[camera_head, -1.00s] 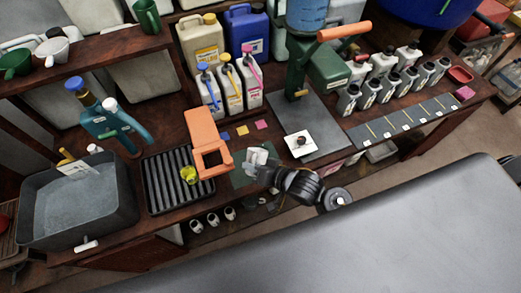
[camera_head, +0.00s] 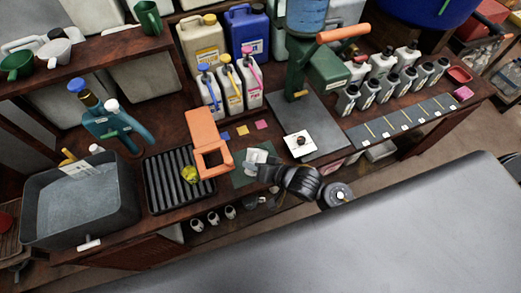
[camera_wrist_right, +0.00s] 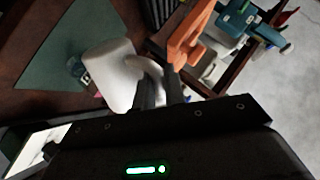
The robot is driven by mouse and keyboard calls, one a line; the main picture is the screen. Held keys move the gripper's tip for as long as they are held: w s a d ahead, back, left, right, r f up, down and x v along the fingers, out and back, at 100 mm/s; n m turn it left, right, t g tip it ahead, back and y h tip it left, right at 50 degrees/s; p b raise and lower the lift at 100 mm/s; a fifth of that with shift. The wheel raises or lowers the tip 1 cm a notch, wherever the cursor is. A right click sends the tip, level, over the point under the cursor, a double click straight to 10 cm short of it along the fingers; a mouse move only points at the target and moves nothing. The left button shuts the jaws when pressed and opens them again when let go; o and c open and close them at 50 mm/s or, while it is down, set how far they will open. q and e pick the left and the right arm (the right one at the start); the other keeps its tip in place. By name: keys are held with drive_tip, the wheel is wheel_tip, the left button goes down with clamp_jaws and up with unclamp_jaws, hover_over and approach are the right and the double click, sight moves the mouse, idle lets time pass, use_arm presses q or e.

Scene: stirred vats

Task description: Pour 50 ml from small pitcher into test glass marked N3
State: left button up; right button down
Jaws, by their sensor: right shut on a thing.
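A white vessel with a handle (camera_head: 256,156), which looks like the small pitcher, is at the green mat (camera_head: 240,179). My right gripper (camera_head: 263,168) is shut on it. In the right wrist view the fingers (camera_wrist_right: 160,92) close at the handle side of the white vessel (camera_wrist_right: 108,72). A small dark mark shows on its side. I cannot tell whether it touches the mat or what it holds. A test glass marked N3 cannot be made out; no such marking is readable. My left gripper is out of view.
An orange stand (camera_head: 223,160) and a black ribbed tray (camera_head: 153,195) are left of the gripper. A grey basin (camera_head: 128,207) is farther left. A white square plate (camera_head: 310,145) lies right on a grey slab. Several small bottles stand at the right. Small white cups (camera_head: 213,218) are below the bench edge.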

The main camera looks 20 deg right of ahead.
drive_tip(key=shift+w+d, duration=0.15)
drive_tip(key=shift+w, duration=0.05)
idle(0.6)
drive_tip(key=f+b, duration=0.1)
drive_tip(key=s+f+t+b, duration=0.1)
drive_tip(key=b, duration=0.1)
drive_tip(key=s+a+f+n+b, duration=0.1)
drive_tip(key=b, duration=0.1)
drive_tip(key=shift+f+t, duration=0.15)
drive_tip(key=shift+t, duration=0.15)
drive_tip(key=s+f+n+b, duration=0.1)
drive_tip(key=b, duration=0.1)
drive_tip(key=s+a+f+n+t+b, duration=0.2)
drive_tip(key=f+b, duration=0.1)
drive_tip(key=shift+h+b, duration=0.3)
drive_tip(key=shift+b, duration=0.05)
drive_tip(key=shift+r, duration=0.1)
idle(1.3)
